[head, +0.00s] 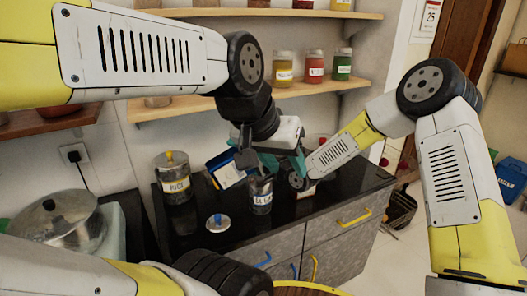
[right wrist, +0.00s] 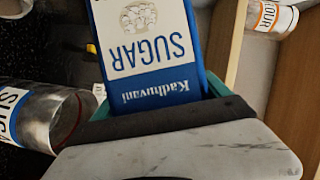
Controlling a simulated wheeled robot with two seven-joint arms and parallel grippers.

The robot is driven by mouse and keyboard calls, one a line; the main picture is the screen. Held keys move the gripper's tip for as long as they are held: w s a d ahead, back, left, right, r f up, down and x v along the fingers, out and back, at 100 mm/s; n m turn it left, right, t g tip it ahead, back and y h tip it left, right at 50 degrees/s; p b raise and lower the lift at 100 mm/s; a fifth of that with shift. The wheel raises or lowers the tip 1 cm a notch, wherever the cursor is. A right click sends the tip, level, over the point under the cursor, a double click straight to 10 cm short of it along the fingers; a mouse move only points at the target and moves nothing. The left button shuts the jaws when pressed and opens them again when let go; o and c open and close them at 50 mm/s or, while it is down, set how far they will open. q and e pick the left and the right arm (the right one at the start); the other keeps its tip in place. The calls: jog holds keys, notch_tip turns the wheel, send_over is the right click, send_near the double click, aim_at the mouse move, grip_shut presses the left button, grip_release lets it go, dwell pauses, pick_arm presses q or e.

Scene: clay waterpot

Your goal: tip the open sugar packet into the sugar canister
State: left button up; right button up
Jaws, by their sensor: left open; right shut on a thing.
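The blue-and-white sugar packet (right wrist: 150,50) is held by my right gripper (right wrist: 155,105), with its printed text upside down in the right wrist view. In the head view the packet (head: 228,170) is tilted, behind and left of the sugar canister (head: 261,196). Its open end cannot be made out. The clear canister stands upright and uncovered on the black counter; it also shows in the right wrist view (right wrist: 35,115), left of the packet. My arms partly overlap there.
A lid with a blue knob (head: 218,223) lies on the counter (head: 325,205) in front. A rice canister (head: 174,180) stands to the left, and a pot (head: 57,222) further left. Shelves with jars (head: 314,66) run along the wall behind.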

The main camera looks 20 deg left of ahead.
jog(key=shift+w+d+r+m+y, duration=0.15)
jog(key=shift+r+m+y, duration=0.15)
jog(key=shift+m+y, duration=0.3)
jog(key=shift+w+d+r+m, duration=0.2)
jog(key=shift+d+r+m, duration=0.1)
jog(key=shift+m, duration=0.6)
dwell(2.4)
jog(key=shift+w+d+r+m+y, duration=0.1)
jog(key=shift+w+d+m+y, duration=0.15)
jog(key=shift+m, duration=0.3)
jog(key=shift+w+d+r+m+y, duration=0.15)
jog(key=shift+m+y, duration=0.2)
jog(key=shift+m, duration=0.2)
dwell(3.0)
